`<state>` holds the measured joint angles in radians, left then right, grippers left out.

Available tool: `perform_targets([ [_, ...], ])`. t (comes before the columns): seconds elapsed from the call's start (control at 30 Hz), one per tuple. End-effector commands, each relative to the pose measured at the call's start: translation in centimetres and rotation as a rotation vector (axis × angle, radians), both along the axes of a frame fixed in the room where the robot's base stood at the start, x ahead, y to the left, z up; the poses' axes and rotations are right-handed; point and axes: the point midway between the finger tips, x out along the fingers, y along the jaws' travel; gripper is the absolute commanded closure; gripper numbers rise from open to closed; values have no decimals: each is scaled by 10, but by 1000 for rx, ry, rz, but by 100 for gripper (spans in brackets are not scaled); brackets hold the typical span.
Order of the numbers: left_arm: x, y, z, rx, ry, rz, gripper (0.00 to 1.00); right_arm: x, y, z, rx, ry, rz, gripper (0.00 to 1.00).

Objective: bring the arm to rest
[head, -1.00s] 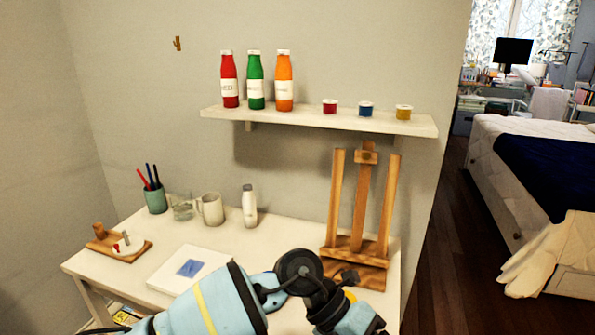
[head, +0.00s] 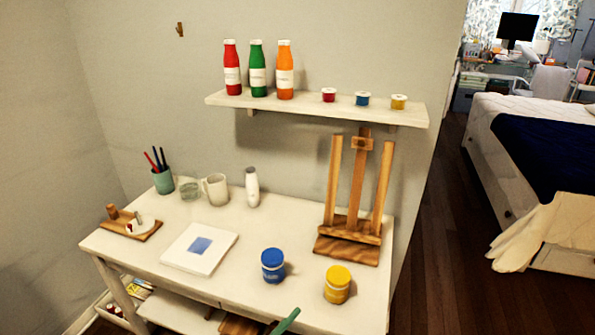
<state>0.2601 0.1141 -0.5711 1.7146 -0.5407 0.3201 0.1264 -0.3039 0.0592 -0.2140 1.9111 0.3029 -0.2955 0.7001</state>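Neither of my grippers shows in the head view, and no part of my arms can be made out there. The white desk (head: 215,275) stands below, against the wall. On it are a blue jar (head: 272,266) and a yellow jar (head: 337,285), both upright near the front right. A wooden easel (head: 355,205) stands empty at the desk's right end. A white square canvas with a blue patch (head: 199,249) lies flat left of the middle.
A green stick-like thing (head: 286,321) pokes in at the bottom edge. Mugs, a pen cup (head: 163,181) and a wooden board (head: 131,225) fill the desk's left and back. A wall shelf (head: 310,107) holds bottles and small pots. A bed (head: 490,140) stands at right beyond open floor.

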Motion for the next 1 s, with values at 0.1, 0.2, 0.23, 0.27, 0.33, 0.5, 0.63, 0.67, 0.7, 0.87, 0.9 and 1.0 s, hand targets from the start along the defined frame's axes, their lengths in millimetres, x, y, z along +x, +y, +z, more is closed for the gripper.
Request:
perform_targets([
  [0.1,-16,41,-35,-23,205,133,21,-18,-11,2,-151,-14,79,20],
  [0.2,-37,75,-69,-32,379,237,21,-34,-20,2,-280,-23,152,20],
  [0.23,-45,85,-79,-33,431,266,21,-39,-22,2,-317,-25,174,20],
  [0.27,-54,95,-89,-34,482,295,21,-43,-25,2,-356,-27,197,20],
  [0.33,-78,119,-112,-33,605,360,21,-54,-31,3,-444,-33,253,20],
  [0.5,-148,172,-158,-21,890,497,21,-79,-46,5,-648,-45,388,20],
  [0.63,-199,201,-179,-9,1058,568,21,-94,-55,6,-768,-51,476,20],
  [0.67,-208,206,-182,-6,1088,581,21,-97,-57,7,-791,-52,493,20],
  [0.7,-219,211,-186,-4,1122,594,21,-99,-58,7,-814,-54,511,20],
  [0.87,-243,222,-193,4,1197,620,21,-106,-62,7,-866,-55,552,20],
  [0.9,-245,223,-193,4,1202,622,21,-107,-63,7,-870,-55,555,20],
  [1.0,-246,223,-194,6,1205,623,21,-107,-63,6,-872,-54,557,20],
])
